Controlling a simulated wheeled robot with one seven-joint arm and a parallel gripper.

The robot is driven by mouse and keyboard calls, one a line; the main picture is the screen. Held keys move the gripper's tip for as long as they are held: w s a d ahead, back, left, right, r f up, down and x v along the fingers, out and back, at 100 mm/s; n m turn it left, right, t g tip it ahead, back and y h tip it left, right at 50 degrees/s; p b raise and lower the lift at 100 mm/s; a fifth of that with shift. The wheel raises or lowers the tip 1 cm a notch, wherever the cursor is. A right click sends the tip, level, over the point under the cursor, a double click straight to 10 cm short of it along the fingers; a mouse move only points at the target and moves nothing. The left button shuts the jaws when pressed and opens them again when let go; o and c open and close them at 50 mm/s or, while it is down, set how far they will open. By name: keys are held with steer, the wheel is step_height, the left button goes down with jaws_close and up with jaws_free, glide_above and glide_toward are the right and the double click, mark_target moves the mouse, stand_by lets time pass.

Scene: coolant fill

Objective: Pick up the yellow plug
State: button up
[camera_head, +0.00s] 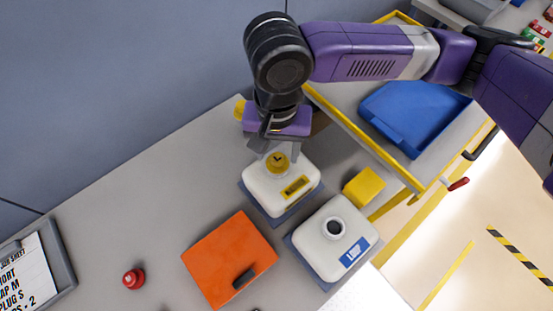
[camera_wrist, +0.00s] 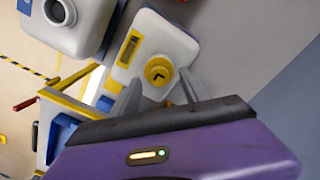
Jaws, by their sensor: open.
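A round yellow plug (camera_head: 277,161) with a dark mark on top sits in the top of a white container (camera_head: 262,190) with a yellow label. The plug also shows in the wrist view (camera_wrist: 159,71), just beyond my fingertips. My gripper (camera_head: 275,149) points down above the container and is open and empty. In the wrist view its two fingers (camera_wrist: 158,92) stand apart, one to each side of the plug's line. I cannot tell the exact height left between fingertips and plug.
A second white container (camera_head: 320,258) with an uncapped dark opening and blue label stands at the right front. A yellow block (camera_head: 364,187) sits behind it. An orange pad (camera_head: 222,258) bears a dark object. A blue tray (camera_head: 415,112) lies right. A red button (camera_head: 133,279) is left.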

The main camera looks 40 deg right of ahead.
mark_target(278, 157)
steer(key=shift+f, duration=0.9)
steer(key=shift+c, duration=0.2)
jaws_close()
steer(key=shift+r, duration=0.1)
step_height(278, 157, up, 20)
steer(key=p, duration=0.3)
